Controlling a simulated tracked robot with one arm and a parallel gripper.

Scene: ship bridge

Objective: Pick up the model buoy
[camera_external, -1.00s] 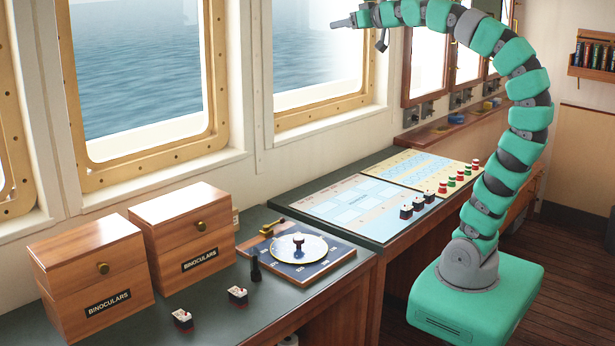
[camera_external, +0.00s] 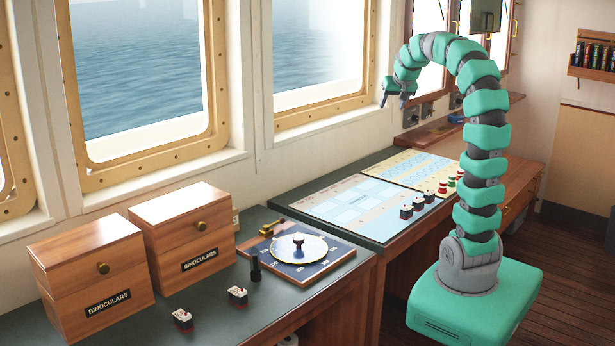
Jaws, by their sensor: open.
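My arm hides the far ones, and which one the task means I cannot tell. My gripper (camera_external: 394,101) hangs above the far part of the desk, in front of the window wall, with its fingers pointing down. It is open and empty, well above and to the left of the row.
Black-and-white pieces (camera_external: 405,211) stand on the chart panel (camera_external: 350,205) near the row. Two wooden binocular boxes (camera_external: 185,238), a dial instrument (camera_external: 297,248), a black cylinder (camera_external: 255,264) and two small switch-like pieces (camera_external: 237,296) are on the near desk. A wooden ledge (camera_external: 430,133) runs behind.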

